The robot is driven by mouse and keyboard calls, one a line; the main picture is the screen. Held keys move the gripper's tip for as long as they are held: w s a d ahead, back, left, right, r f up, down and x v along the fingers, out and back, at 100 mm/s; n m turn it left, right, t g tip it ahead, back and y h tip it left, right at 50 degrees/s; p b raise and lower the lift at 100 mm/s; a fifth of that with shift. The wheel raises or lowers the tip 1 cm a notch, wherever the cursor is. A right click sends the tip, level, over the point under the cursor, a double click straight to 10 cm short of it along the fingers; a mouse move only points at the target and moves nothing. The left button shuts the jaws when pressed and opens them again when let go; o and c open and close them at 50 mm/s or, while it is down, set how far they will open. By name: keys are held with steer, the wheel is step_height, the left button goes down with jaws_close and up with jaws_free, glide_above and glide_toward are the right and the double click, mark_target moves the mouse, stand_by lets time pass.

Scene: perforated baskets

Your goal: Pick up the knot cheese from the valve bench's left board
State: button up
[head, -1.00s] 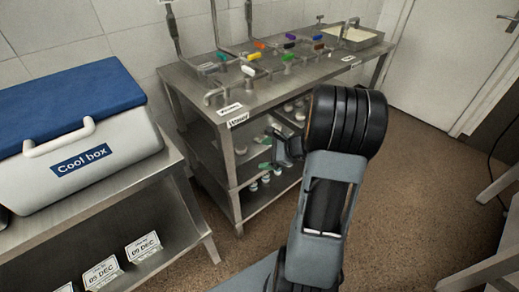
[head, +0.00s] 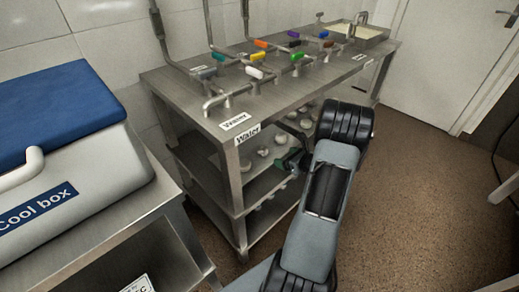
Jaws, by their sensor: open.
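The steel valve bench (head: 215,122) stands ahead, with shelves under its top. Several small, pale, rounded lumps sit on its upper shelf, one of them (head: 263,152) near the left end; they look like knot cheeses but are too small to tell for sure. More pale lumps (head: 306,123) show further right, and others sit dimly on the lower shelf. My gripper (head: 291,161) is at the bench's front side, by the upper shelf and just right of the left lumps. It is open, and my arm partly hides it. I cannot tell any separate left board.
Coloured valve handles (head: 255,72) and taps stand on the bench top, with "Water" labels (head: 235,121) at its near corner. A bench post (head: 233,185) stands left of my gripper. A cool box (head: 75,165) is on a table at left. The brown floor (head: 410,190) at right is clear.

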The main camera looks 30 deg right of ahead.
mark_target(267, 153)
steer(key=b+x, duration=0.1)
steer(key=x, duration=0.6)
steer(key=shift+w+a+f, duration=0.1)
steer(key=shift+a, duration=0.1)
steer(key=shift+b+x, duration=1.05)
steer(key=shift+x, duration=1.5)
steer(key=shift+a+f, duration=0.15)
